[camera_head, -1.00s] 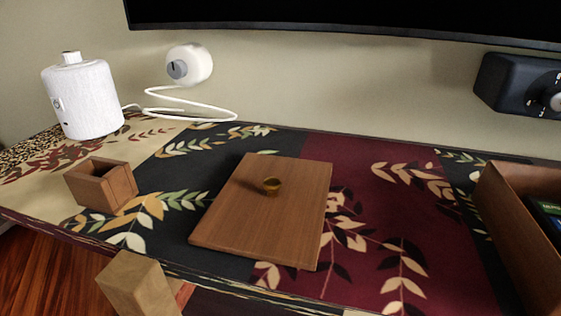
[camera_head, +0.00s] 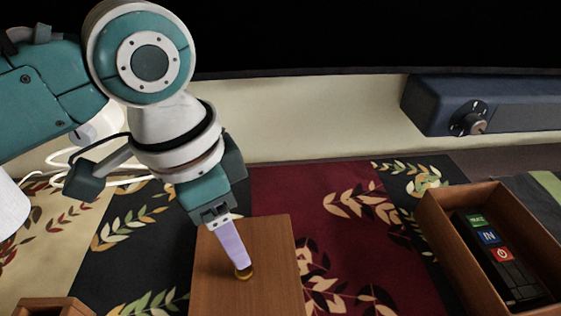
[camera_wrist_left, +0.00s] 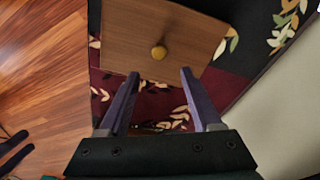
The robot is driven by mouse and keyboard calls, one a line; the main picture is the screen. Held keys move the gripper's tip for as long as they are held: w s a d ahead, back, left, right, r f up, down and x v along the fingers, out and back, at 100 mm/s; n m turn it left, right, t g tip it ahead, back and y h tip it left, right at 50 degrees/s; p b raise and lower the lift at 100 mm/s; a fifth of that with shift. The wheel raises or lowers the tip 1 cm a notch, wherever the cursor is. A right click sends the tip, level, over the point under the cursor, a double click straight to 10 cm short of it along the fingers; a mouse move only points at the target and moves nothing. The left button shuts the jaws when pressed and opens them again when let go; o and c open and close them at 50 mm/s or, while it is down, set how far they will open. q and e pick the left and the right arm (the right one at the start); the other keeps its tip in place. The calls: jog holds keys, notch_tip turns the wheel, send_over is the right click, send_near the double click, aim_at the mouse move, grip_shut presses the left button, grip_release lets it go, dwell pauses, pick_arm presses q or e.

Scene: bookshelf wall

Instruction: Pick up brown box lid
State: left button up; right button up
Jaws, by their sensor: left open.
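The brown box lid (camera_head: 265,240) is a flat wooden board with a small brass knob (camera_head: 244,273) on top. It lies on the patterned cloth and also shows in the left wrist view (camera_wrist_left: 190,35). My left gripper (camera_head: 240,262) comes down from the upper left over the lid, its purple finger overlapping the knob in the head view. In the left wrist view the two fingers (camera_wrist_left: 160,75) are spread and empty. The knob (camera_wrist_left: 158,52) shows just beyond their tips, in line with the gap. Height above the knob is hard to tell. My right gripper is not in view.
A brown open box (camera_head: 440,220) holding a dark remote-like object (camera_head: 500,260) stands at the right. A small wooden box (camera_head: 55,306) is at the lower left. A white canister (camera_head: 10,210) is at the left edge. Red cloth (camera_head: 285,190) behind the lid is clear.

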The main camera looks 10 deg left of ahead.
aim_at(242, 273)
pick_arm(q)
jog(key=f, duration=0.2)
jog(key=f+b, duration=0.1)
jog(key=f, duration=0.1)
jog(key=shift+d, duration=0.4)
jog(key=f+b, duration=0.2)
jog(key=f, duration=0.3)
jog(key=shift+w+f, duration=0.1)
jog(key=shift+w, duration=0.1)
grip_shut()
